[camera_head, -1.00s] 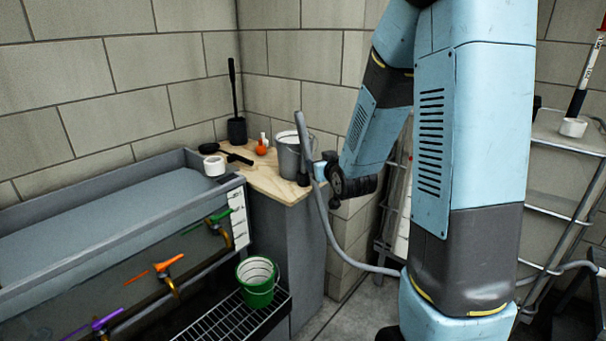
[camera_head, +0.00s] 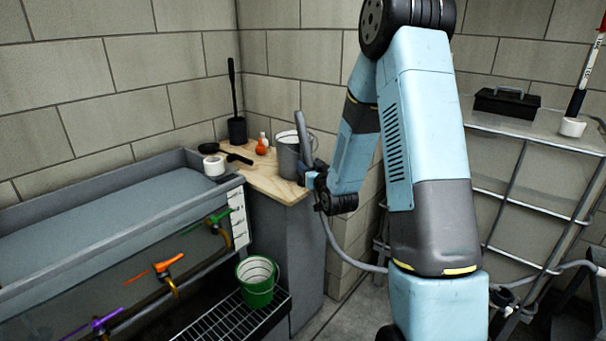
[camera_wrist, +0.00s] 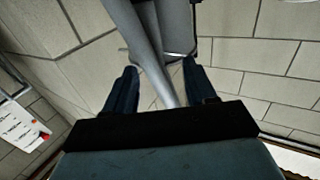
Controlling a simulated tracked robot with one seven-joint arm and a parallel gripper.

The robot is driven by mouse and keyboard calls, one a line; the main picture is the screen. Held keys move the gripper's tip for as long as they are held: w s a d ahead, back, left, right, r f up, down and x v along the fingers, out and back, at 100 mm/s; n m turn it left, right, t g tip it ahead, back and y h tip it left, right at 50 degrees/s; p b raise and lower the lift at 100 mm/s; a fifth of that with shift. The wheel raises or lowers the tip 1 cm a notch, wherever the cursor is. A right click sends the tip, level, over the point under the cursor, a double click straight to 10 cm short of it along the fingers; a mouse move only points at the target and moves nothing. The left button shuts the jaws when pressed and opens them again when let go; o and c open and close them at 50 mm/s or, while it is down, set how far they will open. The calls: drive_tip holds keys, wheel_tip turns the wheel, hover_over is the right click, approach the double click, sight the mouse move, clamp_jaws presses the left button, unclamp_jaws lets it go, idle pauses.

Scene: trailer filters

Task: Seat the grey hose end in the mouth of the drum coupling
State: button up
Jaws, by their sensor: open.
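The grey hose (camera_head: 303,132) stands with its upper end raised beside the counter corner, and its lower part curves down and right behind my arm. My gripper (camera_head: 311,178) is at the hose, below its raised end, by the counter's right edge. In the wrist view my gripper (camera_wrist: 159,66) is open, with its two dark fingers apart. The grey hose (camera_wrist: 143,38) runs between the fingers there; contact with either finger cannot be told. I cannot make out the drum coupling in either view.
A grey bucket (camera_head: 287,158) stands on the wooden counter (camera_head: 277,186) close behind the hose. A tank (camera_head: 110,215) with coloured valve handles is at left, a green bucket (camera_head: 257,283) below. A shelf rack (camera_head: 535,135) with a black toolbox (camera_head: 507,103) is at right.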

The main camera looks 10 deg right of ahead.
sight(305, 155)
drive_tip(key=shift+w, duration=1)
drive_tip(key=w, duration=0.3)
drive_tip(key=shift+w+d+r, duration=0.15)
drive_tip(key=shift+w+r, duration=0.1)
drive_tip(key=shift+w, duration=0.8)
clamp_jaws()
